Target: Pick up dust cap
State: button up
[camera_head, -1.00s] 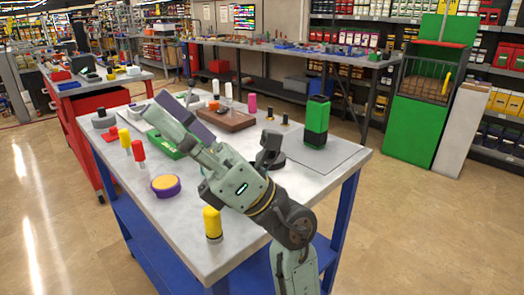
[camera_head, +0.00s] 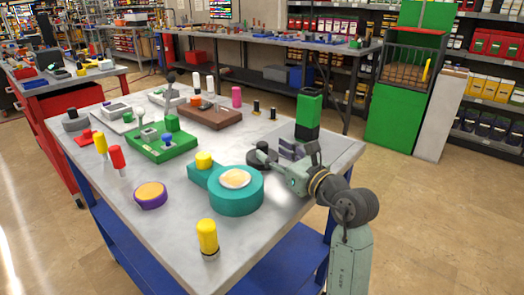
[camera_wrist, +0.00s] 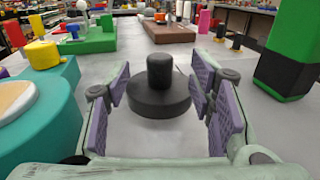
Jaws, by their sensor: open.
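A black round piece with a wide flat base and an upright knob, which I take to be the dust cap (camera_head: 262,157), sits on the grey worktable (camera_head: 285,208). In the wrist view the black piece (camera_wrist: 158,97) stands upright, centred ahead between the finger pads. My gripper (camera_head: 288,155) is low over the table, just right of it in the head view. Its purple-padded fingers (camera_wrist: 160,84) are spread, with nothing held. A visible gap separates the knob from both pads; I cannot tell how close the pads are to the base.
A teal pump-like unit (camera_head: 236,200) stands close left of the black piece. A tall green-and-black block (camera_head: 308,115) stands behind my gripper. A yellow-capped cylinder (camera_head: 207,236) stands near the front edge.

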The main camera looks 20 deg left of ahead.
aim_at(266, 146)
jog(key=p+x, duration=0.1)
jog(key=x, duration=0.4)
jog(key=shift+w+a, duration=0.15)
jog(key=shift+a, duration=0.1)
grip_shut()
dwell(0.4)
